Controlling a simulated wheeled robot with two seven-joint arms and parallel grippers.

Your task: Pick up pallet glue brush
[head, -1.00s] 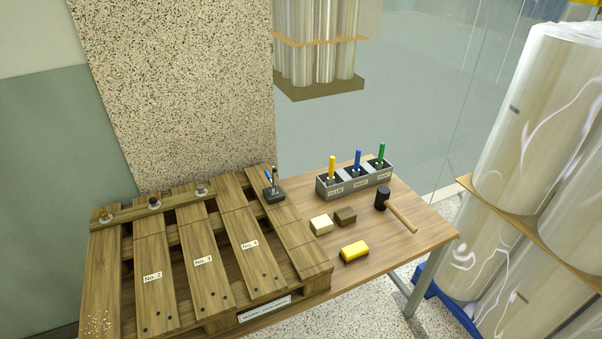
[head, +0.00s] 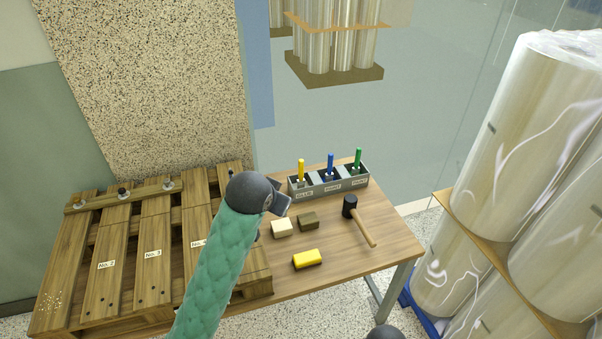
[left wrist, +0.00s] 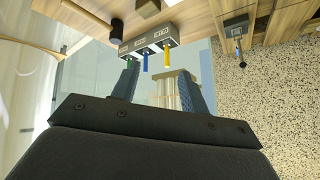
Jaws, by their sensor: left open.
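The brush with the yellow handle (head: 301,169) stands upright in the left compartment of a grey three-part holder (head: 328,187); that compartment's label appears to read GLUE. In the left wrist view the yellow handle (left wrist: 167,55) hangs upside down, beyond the fingers. A blue handle (head: 331,164) and a green handle (head: 358,158) stand in the other compartments. My left gripper (head: 280,203) is just in front of the holder, below and left of the yellow handle in the picture. In the left wrist view its fingers (left wrist: 160,78) are apart and empty. My right gripper is not in view.
The wooden pallet (head: 107,295) fills the table's left, partly behind my left arm. A cream block (head: 282,228), a brown block (head: 308,221), a yellow block (head: 307,259) and a mallet (head: 360,218) lie on the table (head: 350,267). Wrapped rolls (head: 510,140) stand at right.

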